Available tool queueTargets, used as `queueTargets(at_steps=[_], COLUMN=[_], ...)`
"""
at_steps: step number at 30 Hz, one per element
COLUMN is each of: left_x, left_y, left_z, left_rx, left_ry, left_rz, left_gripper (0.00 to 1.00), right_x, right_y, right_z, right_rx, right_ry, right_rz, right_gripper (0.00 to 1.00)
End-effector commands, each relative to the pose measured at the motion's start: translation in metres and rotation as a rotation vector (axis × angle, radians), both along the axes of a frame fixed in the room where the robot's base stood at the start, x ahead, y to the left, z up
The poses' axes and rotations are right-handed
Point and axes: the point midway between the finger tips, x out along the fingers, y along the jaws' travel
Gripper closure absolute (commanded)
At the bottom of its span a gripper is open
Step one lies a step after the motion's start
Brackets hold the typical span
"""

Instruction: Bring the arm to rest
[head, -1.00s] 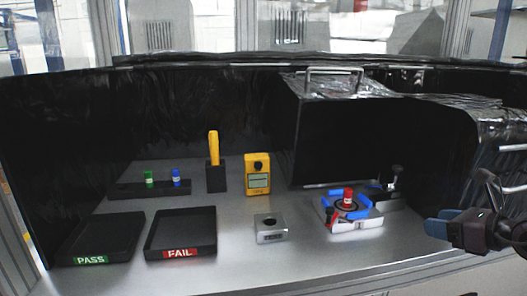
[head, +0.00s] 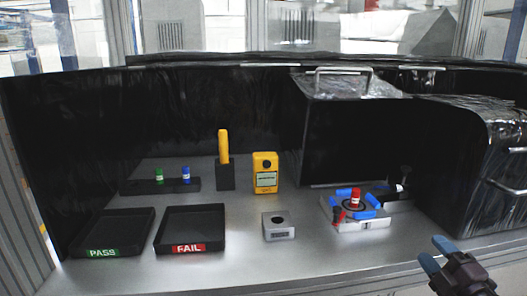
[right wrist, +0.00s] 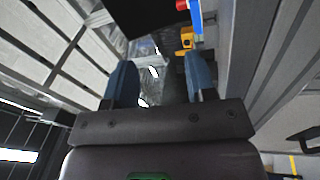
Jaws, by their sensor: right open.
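My right gripper (head: 436,256) is at the lower right of the head view, in front of the bench edge. Its two blue fingers are apart with nothing between them. In the right wrist view the open fingers (right wrist: 160,82) point toward the bench area, with free space between them. My left gripper is not in view.
On the bench stand a PASS tray (head: 84,236), a FAIL tray (head: 162,244), a machined housing (head: 278,227), a yellow gauge (head: 265,173), a yellow-handled tool in a block (head: 224,178), a plug rack (head: 133,187) and a blue-clamped fixture (head: 360,222). Black walls enclose the back.

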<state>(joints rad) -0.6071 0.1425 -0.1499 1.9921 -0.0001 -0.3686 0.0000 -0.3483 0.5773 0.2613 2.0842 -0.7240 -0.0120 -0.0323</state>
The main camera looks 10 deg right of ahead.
Motion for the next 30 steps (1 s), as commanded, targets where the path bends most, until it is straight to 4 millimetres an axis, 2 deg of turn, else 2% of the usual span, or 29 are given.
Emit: queueTargets(at_steps=[1,5,6,8,12,15,18,22,26,30], left_x=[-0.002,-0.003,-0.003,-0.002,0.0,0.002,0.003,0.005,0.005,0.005], left_y=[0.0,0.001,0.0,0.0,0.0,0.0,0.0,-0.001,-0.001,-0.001], left_z=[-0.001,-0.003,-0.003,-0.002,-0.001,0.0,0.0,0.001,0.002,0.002], left_rx=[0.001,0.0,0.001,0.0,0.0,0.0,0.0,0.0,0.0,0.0], left_ry=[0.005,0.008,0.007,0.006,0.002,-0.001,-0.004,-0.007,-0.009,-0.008], left_rz=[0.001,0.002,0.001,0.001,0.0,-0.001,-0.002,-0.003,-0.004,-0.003], left_gripper=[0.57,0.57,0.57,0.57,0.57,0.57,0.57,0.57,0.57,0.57], right_x=[-0.005,-0.02,-0.026,-0.037,-0.065,-0.085,-0.103,-0.12,-0.129,-0.13], right_y=[0.003,0.022,0.031,0.047,0.098,0.139,0.175,0.204,0.206,0.206], right_z=[-0.027,-0.1,-0.123,-0.154,-0.218,-0.25,-0.27,-0.284,-0.288,-0.288], right_rx=[0.132,0.477,0.575,0.712,0.995,1.154,1.259,1.321,1.337,1.334], right_ry=[0.046,0.184,0.23,0.298,0.45,0.536,0.587,0.621,0.628,0.628], right_rz=[-0.027,-0.099,-0.119,-0.147,-0.195,-0.209,-0.212,-0.224,-0.243,-0.244], right_gripper=[0.49,0.49,0.49,0.49,0.49,0.49,0.49,0.49,0.49,0.49])
